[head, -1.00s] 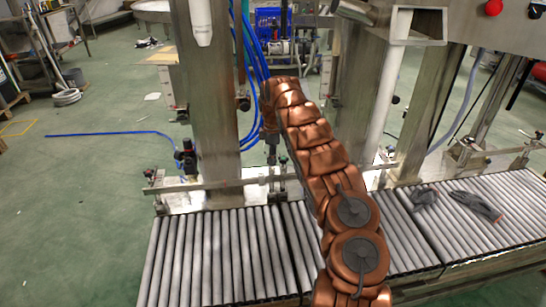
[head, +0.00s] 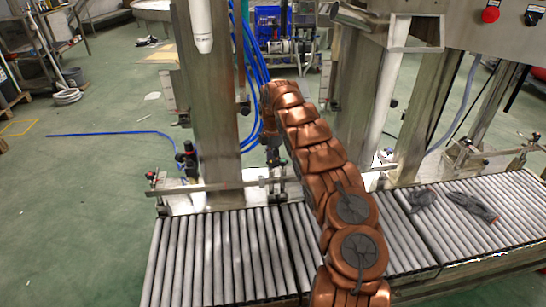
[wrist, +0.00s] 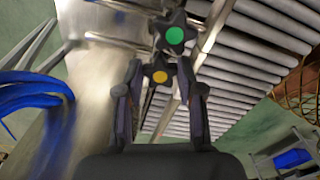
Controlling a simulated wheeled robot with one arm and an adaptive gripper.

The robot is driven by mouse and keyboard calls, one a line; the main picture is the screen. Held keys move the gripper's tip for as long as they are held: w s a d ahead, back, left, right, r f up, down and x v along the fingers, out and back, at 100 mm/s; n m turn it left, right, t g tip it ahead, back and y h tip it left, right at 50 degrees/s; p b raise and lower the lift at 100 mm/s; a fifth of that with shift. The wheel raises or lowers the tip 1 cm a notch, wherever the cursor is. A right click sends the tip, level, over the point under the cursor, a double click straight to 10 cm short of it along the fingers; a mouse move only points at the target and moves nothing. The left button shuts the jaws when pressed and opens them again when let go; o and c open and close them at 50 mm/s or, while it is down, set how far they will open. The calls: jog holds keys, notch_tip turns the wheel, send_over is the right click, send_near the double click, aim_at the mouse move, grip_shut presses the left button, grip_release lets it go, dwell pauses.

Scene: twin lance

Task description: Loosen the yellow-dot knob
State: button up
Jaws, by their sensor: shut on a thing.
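The yellow-dot knob (wrist: 158,77) is a dark lobed knob with a yellow-orange dot, near the middle of the wrist view. My gripper (wrist: 160,70) has one finger on each side of it and is shut on it. A similar dark knob with a green dot (wrist: 175,36) sits just above it in that picture, outside the fingers. In the head view my copper arm reaches to the rail beside the conveyor. The yellow dot cannot be made out there.
A roller conveyor (head: 215,260) runs across the front, with dark gloves (head: 472,206) lying on its right part. A metal post (head: 208,110) and blue hoses (head: 250,75) stand left of my arm. A metal guide rail (head: 215,186) runs along the conveyor's far edge.

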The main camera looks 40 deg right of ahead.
jog(key=shift+a+n+p, duration=0.1)
jog(key=shift+n+p, duration=0.2)
jog(key=shift+n, duration=0.6)
jog(key=o, duration=1.2)
jog(key=shift+c, duration=0.2)
notch_tip(320, 180, up, 12)
